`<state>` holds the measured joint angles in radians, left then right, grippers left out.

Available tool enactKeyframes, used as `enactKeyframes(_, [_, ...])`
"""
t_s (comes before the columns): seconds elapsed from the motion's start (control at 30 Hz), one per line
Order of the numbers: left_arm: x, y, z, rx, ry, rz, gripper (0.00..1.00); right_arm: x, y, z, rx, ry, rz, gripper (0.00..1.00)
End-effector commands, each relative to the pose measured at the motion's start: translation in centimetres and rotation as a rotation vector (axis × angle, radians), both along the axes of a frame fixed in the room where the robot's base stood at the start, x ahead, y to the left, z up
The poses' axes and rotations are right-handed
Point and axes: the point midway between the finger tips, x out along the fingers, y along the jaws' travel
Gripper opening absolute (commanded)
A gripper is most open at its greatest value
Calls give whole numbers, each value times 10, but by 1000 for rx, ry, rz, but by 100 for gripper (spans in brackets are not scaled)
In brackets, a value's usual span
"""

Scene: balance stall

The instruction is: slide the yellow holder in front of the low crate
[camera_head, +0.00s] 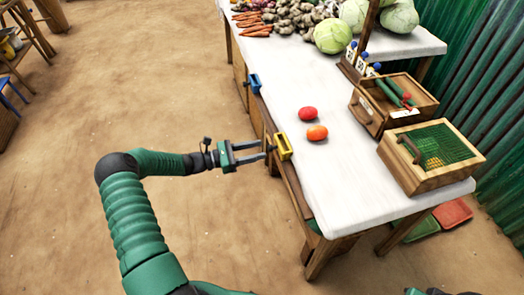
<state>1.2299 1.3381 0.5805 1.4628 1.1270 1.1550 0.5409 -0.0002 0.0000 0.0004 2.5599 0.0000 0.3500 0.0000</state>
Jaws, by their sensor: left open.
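The yellow holder (284,147) sits on the long left edge of the white-topped table (345,180). My left gripper (268,149) reaches in from the left with its fingers pointing at the holder. It is open, and its fingertips are at or very near the holder's left side; I cannot tell whether they touch. Brown wooden crates or panels (256,112) show under this edge, partly hidden by the tabletop. Which one is the low crate is not clear.
A blue holder (254,83) sits farther along the same edge. A red tomato (308,113) and an orange one (317,132) lie inward of the yellow holder. A mesh-topped wooden box (440,180) and an open box (370,118) stand right. Floor to the left is clear.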

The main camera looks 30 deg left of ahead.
Motion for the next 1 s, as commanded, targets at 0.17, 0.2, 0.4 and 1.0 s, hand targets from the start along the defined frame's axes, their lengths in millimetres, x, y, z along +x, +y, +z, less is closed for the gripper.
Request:
enactKeyframes(0.17, [16,-14,0,2,-1,-1,45,0,0,-4,0,0,-1,0])
enactKeyframes(0.2, [17,-15,0,2,-1,-1,45,0,0,-4,0,0,-1,0])
enactKeyframes(0.4, [18,-14,0,-1,-1,0,45,0,0,-4,0,0,-1,0])
enactKeyframes(1.0, [18,-14,1,-1,-2,1,0,0,0,-4,0,0,-1,0])
